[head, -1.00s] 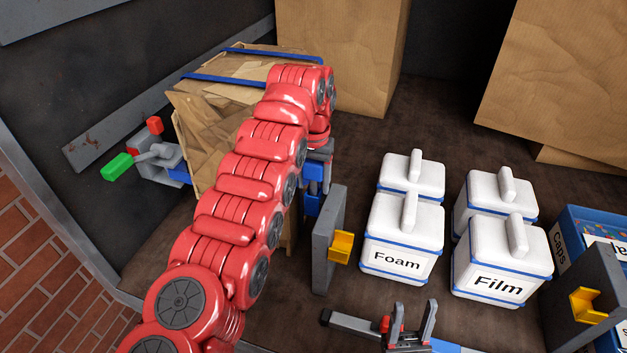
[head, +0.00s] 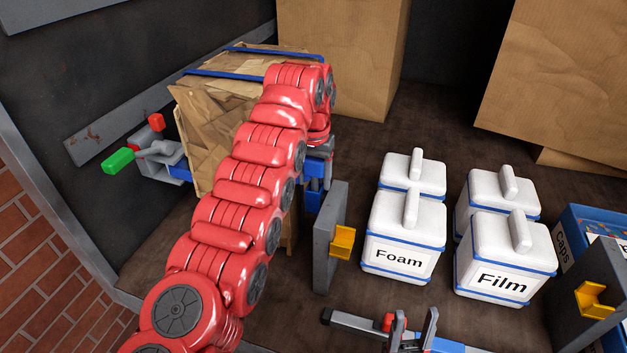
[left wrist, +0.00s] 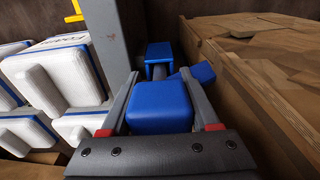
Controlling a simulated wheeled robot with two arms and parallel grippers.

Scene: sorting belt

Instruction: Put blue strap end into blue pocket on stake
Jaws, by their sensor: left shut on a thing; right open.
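My left gripper (left wrist: 158,108) is shut on a blue block, the blue strap end (left wrist: 160,104). In the head view the left gripper (head: 318,158) is beside the wrapped parcel, partly hidden by my red arm. Beyond the held block in the left wrist view is a blue pocket (left wrist: 158,55) by the grey stake (left wrist: 112,35); the block appears apart from it. In the head view, the stake (head: 325,240) carries a yellow pocket (head: 342,242) and has blue (head: 314,200) on its parcel side. My right gripper (head: 416,315) is open at the bottom edge.
The parcel (head: 215,105) has blue straps across its top. A clamp with green and red handles (head: 117,161) is left of it. White Foam (head: 400,240) and Film (head: 500,260) boxes stand right of the stake. A grey bar (head: 355,322) lies near the right gripper.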

